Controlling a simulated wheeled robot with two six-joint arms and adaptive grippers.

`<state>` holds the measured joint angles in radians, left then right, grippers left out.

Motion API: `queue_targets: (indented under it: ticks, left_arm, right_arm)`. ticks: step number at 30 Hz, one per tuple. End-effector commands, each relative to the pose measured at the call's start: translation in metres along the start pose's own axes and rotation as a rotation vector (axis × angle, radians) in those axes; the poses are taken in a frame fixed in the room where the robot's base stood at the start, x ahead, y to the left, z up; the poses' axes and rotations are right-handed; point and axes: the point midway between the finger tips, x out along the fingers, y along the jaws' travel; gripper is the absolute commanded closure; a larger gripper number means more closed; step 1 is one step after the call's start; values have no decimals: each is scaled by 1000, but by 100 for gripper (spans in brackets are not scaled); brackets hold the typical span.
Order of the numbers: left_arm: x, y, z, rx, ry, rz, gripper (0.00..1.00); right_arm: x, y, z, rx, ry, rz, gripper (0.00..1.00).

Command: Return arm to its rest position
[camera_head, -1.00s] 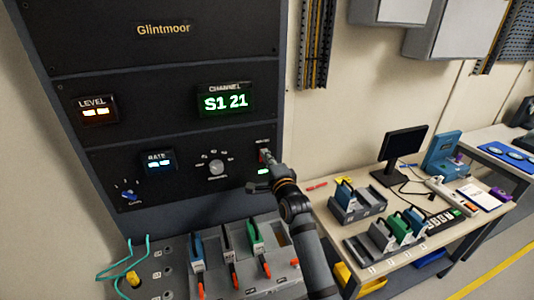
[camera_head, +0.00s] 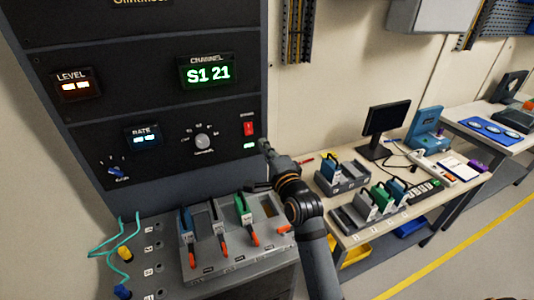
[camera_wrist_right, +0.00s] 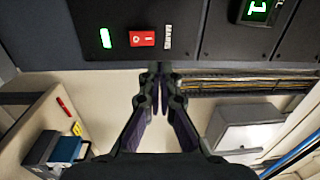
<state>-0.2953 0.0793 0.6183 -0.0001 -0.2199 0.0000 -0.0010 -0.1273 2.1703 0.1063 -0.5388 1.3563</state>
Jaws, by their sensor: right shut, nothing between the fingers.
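My right gripper (camera_head: 264,146) is shut and empty, just in front of the rack panel and below its red rocker switch (camera_head: 249,128). In the right wrist view, the closed fingertips (camera_wrist_right: 159,70) point toward the panel, apart from the red switch (camera_wrist_right: 142,39), with a lit green indicator (camera_wrist_right: 106,38) beside it. My right arm (camera_head: 308,225) reaches up from the bottom of the head view. My left gripper does not show.
Below the panel, a grey module dock (camera_head: 180,268) holds blue, grey and green modules with red handles. Teal cables (camera_head: 128,232) hang at its left. A workbench (camera_head: 365,232) with a monitor (camera_head: 386,120) and modules stands at right. A yellow-lined floor (camera_head: 450,270) lies beyond.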

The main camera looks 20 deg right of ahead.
Motion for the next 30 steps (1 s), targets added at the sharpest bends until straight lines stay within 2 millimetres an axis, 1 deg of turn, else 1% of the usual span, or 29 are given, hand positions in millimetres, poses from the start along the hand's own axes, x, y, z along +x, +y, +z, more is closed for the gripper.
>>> queue_targets:
  ticks: [1, 3, 4, 7, 12, 14, 18, 20, 22, 23, 24, 26, 27, 29, 30]
  left_arm:
    - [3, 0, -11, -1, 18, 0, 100]
    - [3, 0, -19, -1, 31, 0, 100]
    - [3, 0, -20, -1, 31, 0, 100]
    - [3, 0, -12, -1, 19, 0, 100]
    - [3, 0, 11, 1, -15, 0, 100]
    - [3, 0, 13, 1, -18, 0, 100]
    - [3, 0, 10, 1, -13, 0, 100]
    - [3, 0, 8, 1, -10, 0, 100]
    - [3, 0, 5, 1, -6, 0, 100]
    - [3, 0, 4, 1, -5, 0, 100]
    - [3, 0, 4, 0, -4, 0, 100]
    - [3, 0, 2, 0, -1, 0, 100]
    - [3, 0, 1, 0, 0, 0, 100]
    - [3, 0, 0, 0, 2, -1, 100]
    - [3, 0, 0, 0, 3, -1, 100]
  right_arm:
    - [-6, 0, 0, 1, 0, 0, 100]
    - [-10, -1, 0, 0, 0, -1, 100]
    - [-11, -2, 0, 0, 0, -1, 100]
    - [-13, -3, 0, -1, 0, -1, 100]
    - [-12, -3, 0, -1, 0, 0, 100]
    - [-12, -3, 0, -1, 0, 0, 100]
    - [-13, -3, 0, -3, 0, 1, 100]
    - [-15, 4, 0, -29, -3, 25, 100]
    - [-24, 27, -1, -126, -16, 102, 100]
    - [-31, 42, -1, -193, -29, 155, 100]
    - [-44, 67, -2, -302, -56, 241, 100]
    - [-70, 107, -5, -490, -122, 388, 100]
    - [-90, 131, -7, -613, -179, 483, 100]
    - [-120, 161, -11, -774, -271, 604, 100]
    - [-139, 177, -14, -866, -335, 672, 100]
